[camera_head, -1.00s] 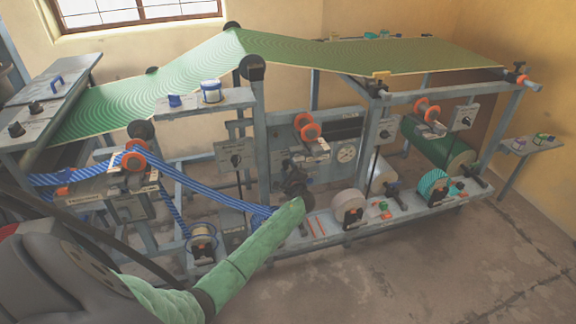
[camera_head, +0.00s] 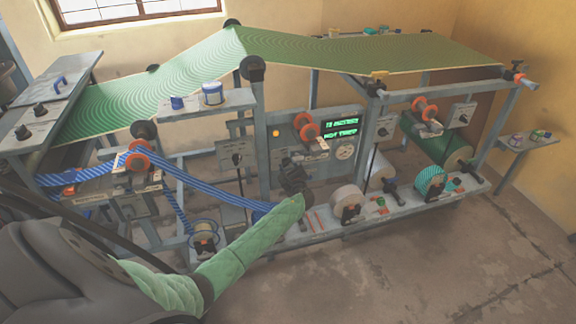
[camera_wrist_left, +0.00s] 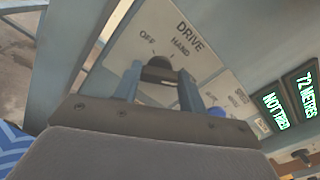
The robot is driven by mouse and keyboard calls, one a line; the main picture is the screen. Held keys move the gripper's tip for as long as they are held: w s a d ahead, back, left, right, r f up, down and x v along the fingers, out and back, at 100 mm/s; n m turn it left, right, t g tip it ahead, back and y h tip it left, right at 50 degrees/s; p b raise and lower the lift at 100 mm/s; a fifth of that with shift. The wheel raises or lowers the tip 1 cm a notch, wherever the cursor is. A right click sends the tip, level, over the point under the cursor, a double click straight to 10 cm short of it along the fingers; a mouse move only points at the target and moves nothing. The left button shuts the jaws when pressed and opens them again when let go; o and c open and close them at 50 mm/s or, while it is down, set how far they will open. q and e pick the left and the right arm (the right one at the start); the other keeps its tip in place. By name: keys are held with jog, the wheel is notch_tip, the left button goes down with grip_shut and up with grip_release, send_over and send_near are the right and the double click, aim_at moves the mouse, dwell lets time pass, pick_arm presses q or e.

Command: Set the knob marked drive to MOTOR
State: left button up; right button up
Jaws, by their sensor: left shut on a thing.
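The drive knob (camera_wrist_left: 158,66) is a dark knob on a pale plate (camera_wrist_left: 190,48) lettered DRIVE, with OFF and HAND visible above the knob. No MOTOR lettering is readable; part of the plate is hidden behind my gripper. My left gripper (camera_wrist_left: 160,78) has its two fingers on either side of the knob and is shut on it. Which way the knob points is not clear. In the head view the dark left gripper (camera_head: 293,174) is at the front of the machine panel and hides the knob there. My right gripper is not in view.
A display (camera_head: 341,129) is lit green, reading "NOT TRIED" and "72 METRES" in the wrist view. An amber lamp (camera_head: 276,133) glows left of it. A blue button (camera_wrist_left: 217,112) sits right of the fingers. Blue striped web (camera_head: 85,179) runs left of my arm.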

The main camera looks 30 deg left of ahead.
pick_arm(q)
jog(key=shift+f, duration=0.1)
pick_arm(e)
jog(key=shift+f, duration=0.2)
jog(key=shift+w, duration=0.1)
pick_arm(q)
jog(key=o, duration=1)
jog(key=shift+s+d, duration=0.1)
jog(key=shift+d, duration=0.1)
jog(key=b+v, duration=0.1)
jog(key=v, duration=0.6)
jog(key=shift+s+d+b, duration=0.1)
jog(key=shift+s+b, duration=0.05)
jog(key=shift+b, duration=0.2)
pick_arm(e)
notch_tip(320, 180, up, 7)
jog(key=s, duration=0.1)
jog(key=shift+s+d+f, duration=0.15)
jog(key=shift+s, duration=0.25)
